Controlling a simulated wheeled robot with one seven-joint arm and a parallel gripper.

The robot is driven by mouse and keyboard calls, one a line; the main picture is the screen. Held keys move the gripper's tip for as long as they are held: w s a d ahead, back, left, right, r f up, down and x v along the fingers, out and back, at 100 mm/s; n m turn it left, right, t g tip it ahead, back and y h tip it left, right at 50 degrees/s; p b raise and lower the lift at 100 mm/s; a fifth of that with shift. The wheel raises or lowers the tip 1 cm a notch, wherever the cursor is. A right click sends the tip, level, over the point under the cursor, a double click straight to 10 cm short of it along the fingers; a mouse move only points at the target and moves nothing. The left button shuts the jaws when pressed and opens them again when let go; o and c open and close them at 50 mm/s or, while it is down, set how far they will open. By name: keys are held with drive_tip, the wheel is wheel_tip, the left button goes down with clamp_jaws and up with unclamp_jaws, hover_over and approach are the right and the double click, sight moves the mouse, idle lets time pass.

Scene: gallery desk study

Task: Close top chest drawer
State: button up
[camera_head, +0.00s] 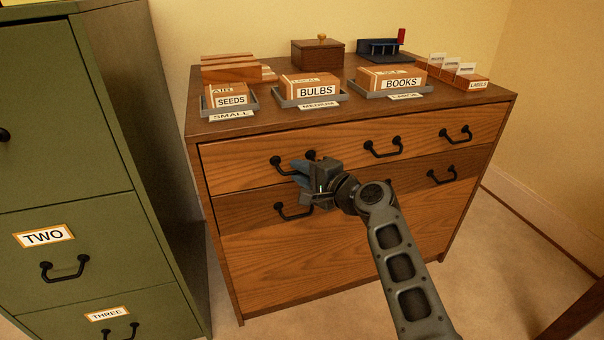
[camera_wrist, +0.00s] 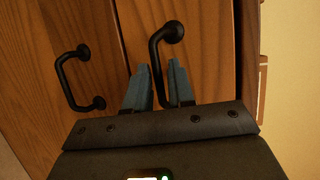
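The wooden chest (camera_head: 330,262) has a top drawer (camera_head: 345,140) with black bar handles. The drawer appears to stand slightly proud, with a dark gap along its upper edge and shade on the front below. My gripper (camera_head: 298,170) is at the top drawer's left handle (camera_head: 277,161). In the wrist view, the two blue fingers (camera_wrist: 160,85) stand apart with the handle bar (camera_wrist: 154,62) between them. Firm contact with the bar cannot be told. Part of the handle is hidden behind the gripper.
The second drawer (camera_head: 375,188) has its own handles just below. On the chest top are labelled trays, a wooden box (camera_head: 317,54) and a dark holder (camera_head: 381,49). A green cabinet (camera_head: 62,215) stands close at left. Carpet (camera_head: 490,270) is clear at right.

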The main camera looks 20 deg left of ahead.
drive_tip(key=shift+o, duration=0.9)
drive_tip(key=p+v, duration=0.2)
drive_tip(key=v, duration=0.5)
drive_tip(key=shift+s+d, duration=0.25)
drive_tip(key=shift+d, duration=0.05)
